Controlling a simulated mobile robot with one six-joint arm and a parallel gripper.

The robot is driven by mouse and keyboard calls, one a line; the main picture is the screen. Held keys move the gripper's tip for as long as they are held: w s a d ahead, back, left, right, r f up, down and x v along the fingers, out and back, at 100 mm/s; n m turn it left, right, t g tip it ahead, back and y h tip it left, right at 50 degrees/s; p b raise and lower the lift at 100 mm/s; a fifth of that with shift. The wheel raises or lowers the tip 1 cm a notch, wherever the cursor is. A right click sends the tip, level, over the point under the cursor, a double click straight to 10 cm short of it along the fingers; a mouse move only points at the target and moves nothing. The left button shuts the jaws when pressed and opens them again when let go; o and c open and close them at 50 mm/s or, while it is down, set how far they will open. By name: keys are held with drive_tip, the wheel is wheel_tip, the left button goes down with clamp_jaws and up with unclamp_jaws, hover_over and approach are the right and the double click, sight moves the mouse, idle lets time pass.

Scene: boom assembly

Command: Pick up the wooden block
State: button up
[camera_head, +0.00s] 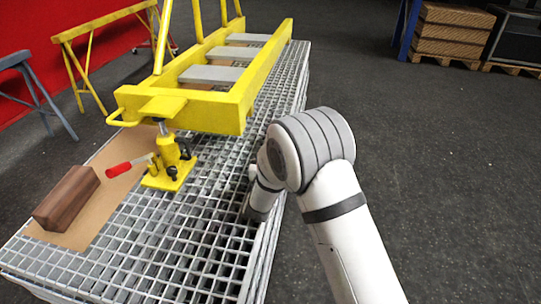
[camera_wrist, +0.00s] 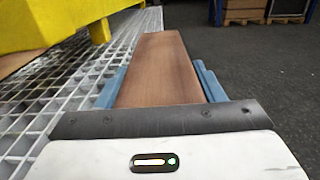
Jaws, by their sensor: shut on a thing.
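A long brown wooden block (camera_wrist: 158,60) lies between the two blue fingers of my gripper (camera_wrist: 161,80) in the wrist view. The gripper is shut on it, and the block extends forward past the fingertips. In the head view my arm hides the gripper and this block. Another dark brown wooden block (camera_head: 67,197) lies on a brown sheet (camera_head: 110,205) at the left end of the grating table, apart from my arm.
The grating table (camera_head: 190,265) carries a yellow boom frame (camera_head: 250,90) on a yellow jack (camera_head: 170,165) with a red handle (camera_head: 118,169). Yellow and grey trestles stand at left. Stacked wooden crates (camera_head: 450,35) stand at back right. The dark floor at right is clear.

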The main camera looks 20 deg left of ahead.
drive_tip(key=o, duration=1.5)
drive_tip(key=s, duration=0.2)
drive_tip(key=s+d+p, duration=0.1)
drive_tip(key=s, duration=0.4)
drive_tip(key=shift+s+d, duration=0.15)
drive_tip(key=shift+s, duration=0.2)
